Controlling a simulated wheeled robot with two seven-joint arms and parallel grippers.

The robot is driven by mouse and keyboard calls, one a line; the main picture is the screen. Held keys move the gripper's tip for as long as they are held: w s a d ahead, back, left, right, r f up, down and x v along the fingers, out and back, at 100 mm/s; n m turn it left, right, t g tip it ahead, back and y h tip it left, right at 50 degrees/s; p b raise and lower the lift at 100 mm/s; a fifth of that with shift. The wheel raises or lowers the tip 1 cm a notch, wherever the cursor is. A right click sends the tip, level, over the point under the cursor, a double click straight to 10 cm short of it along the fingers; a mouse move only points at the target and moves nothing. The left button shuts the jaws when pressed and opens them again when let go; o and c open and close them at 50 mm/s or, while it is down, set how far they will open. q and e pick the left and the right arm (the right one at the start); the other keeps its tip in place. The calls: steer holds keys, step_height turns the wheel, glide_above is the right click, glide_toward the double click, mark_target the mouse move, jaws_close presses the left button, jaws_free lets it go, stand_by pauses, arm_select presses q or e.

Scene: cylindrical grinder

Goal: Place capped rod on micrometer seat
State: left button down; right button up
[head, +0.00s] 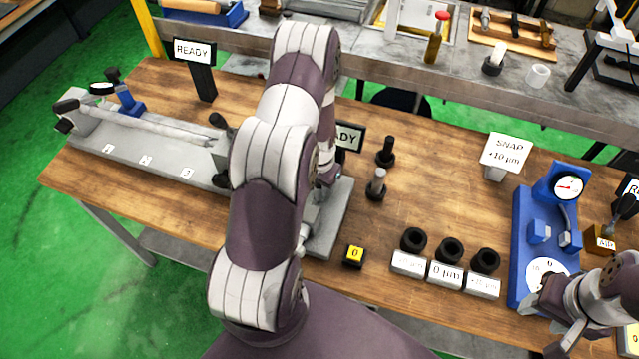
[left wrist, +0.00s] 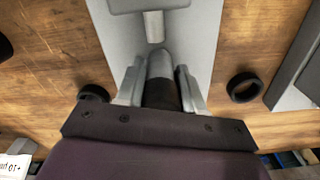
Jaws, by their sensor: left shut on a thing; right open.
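My left gripper (left wrist: 160,88) is shut on the capped rod (left wrist: 160,65), which has a rounded grey end and a dark part between the fingers. In the left wrist view the rod's grey end is close to a short grey cylinder (left wrist: 154,27) on a grey fixture (left wrist: 215,12), probably the micrometer seat; whether they touch I cannot tell. In the head view my left arm hides most of this; the grey fixture base (head: 338,215) shows beside it. My right gripper (head: 552,312) is open at the lower right, by the blue gauge stand (head: 520,250).
Two dark posts (head: 386,152) (head: 376,186), one grey-topped, stand right of the fixture. A long grey bench fixture (head: 140,145) is at left. Clear wood lies around (head: 440,190).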

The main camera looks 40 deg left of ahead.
arm_select(q)
steer(key=shift+f, duration=0.1)
steer(key=c, duration=0.7)
jaws_free()
